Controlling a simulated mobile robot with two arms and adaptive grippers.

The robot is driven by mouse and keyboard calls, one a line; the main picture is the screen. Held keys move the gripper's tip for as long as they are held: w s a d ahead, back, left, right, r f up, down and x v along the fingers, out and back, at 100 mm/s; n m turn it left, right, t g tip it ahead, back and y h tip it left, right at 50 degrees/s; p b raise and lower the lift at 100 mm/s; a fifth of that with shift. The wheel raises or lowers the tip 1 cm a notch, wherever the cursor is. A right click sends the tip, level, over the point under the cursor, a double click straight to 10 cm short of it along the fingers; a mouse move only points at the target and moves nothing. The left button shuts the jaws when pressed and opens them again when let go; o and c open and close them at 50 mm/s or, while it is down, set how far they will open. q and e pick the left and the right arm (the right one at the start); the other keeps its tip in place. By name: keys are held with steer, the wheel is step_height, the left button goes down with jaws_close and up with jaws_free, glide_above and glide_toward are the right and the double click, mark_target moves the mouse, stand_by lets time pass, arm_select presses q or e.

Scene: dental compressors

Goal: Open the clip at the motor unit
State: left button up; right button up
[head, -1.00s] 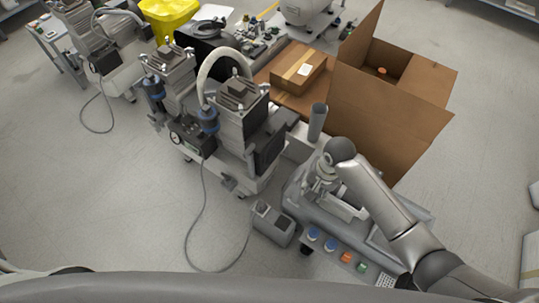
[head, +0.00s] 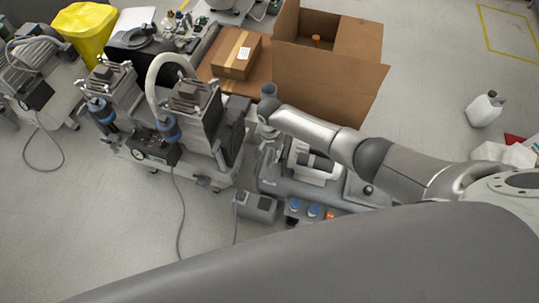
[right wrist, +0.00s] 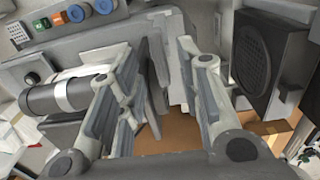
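My right gripper (head: 266,132) reaches in from the right in the head view, pointing down between the compressor and a grey machine base. I cannot make out a clip in either view. The compressor (head: 192,98) with blue filters stands left of the gripper. My left gripper is out of view.
An open cardboard box (head: 325,75) stands behind my right arm, with a closed carton (head: 237,54) beside it. A small grey box (head: 257,206) with a cable sits on the floor in front. Blue knobs (head: 312,211) line the base's front.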

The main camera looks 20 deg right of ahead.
mark_target(270, 158)
steer(key=shift+f, duration=1.35)
jaws_close()
